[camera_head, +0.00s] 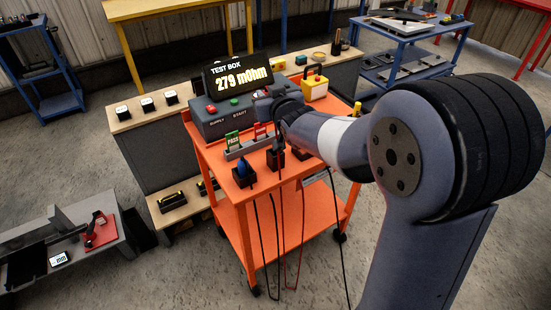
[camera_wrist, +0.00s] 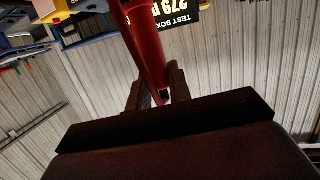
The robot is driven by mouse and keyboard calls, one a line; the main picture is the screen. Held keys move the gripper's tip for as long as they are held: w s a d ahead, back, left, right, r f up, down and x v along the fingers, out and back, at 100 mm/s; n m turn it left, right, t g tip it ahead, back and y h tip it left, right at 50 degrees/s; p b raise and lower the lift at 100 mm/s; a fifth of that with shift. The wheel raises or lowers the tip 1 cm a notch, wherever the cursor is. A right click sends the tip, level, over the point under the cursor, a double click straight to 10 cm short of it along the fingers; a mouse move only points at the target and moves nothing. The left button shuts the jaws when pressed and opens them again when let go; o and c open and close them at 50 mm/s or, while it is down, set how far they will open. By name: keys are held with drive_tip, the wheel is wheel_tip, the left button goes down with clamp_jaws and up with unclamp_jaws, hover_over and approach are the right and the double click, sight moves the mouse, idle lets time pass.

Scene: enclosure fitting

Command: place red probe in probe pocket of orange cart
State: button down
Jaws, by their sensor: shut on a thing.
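My gripper (camera_wrist: 157,88) is shut on the red probe (camera_wrist: 148,45), which extends from between the fingers toward the top of the wrist view. In the head view my gripper (camera_head: 276,106) is above the front of the orange cart (camera_head: 217,163), just in front of the test box (camera_head: 212,121); the probe cannot be made out clearly there. A dark pocket (camera_head: 275,161) is on the cart's front edge below my gripper. Another dark pocket (camera_head: 243,180) to its left holds a blue probe (camera_head: 241,168). I cannot tell which pocket is the red probe's.
The test box display (camera_head: 242,78) reads 279 mOhm. A tag rack (camera_head: 250,148) with green and red tags stands close below my gripper. A yellow box (camera_head: 314,87) is behind. Cables (camera_head: 272,235) hang at the cart's front.

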drive_tip(key=shift+m+g+h, duration=0.4)
drive_tip(key=shift+d+f, duration=0.35)
drive_tip(key=shift+f, duration=2.35)
drive_tip(key=shift+d+f, duration=0.4)
drive_tip(key=shift+f, duration=2.35)
drive_tip(key=shift+d+f, duration=0.35)
drive_tip(key=shift+f, duration=2.35)
drive_tip(key=shift+f+b, duration=0.2)
drive_tip(key=shift+b, duration=0.25)
drive_tip(key=c, duration=1.3)
unclamp_jaws()
drive_tip(key=shift+r, duration=0.1)
drive_tip(key=shift+r+p, duration=0.15)
drive_tip(key=shift+p, duration=0.15)
drive_tip(key=b+v, duration=0.1)
drive_tip(key=v, duration=1.1)
